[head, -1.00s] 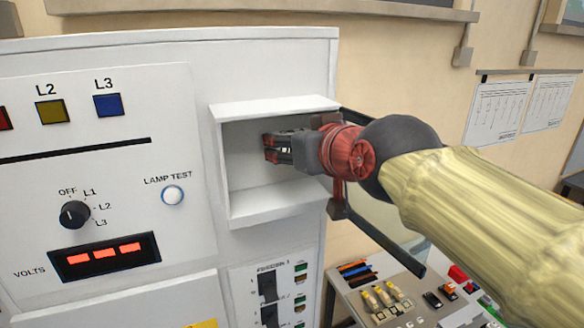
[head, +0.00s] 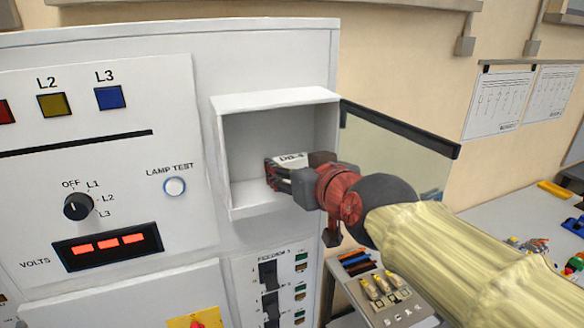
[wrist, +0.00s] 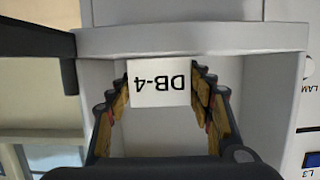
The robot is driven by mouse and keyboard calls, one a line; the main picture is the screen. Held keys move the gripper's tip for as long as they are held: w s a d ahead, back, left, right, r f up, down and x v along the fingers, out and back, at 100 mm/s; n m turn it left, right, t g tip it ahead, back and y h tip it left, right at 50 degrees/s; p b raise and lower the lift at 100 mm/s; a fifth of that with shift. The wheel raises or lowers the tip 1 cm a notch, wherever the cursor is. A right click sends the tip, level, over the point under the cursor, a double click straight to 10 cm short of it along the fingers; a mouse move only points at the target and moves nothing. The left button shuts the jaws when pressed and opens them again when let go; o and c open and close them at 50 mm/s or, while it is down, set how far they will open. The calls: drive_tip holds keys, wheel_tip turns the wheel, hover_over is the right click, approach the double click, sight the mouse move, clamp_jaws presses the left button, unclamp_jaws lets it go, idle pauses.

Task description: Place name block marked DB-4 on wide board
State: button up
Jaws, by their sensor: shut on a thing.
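The white name block marked DB-4 (head: 293,160) is in the open, white-framed box on the grey panel. My gripper (head: 275,175) reaches into this box from the right and is shut on the block. In the wrist view the block (wrist: 160,86) sits between the two fingers (wrist: 160,100), its DB-4 lettering upside down. The fingers hide the block's sides, and I cannot tell whether it touches the box floor. I cannot pick out the wide board in these views.
The box's side wall (head: 222,160) and top edge (head: 275,100) are close around my gripper. Its glazed door (head: 385,150) stands open to the right, beside my arm. Below are switches (head: 268,275). A bench (head: 490,215) with small parts lies to the right.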

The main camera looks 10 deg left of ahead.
drive_tip(key=shift+f, duration=0.15)
drive_tip(key=o, duration=0.8)
drive_tip(key=shift+o, duration=0.2)
drive_tip(key=shift+r, duration=0.35)
drive_tip(key=b+v, duration=0.2)
drive_tip(key=v, duration=1)
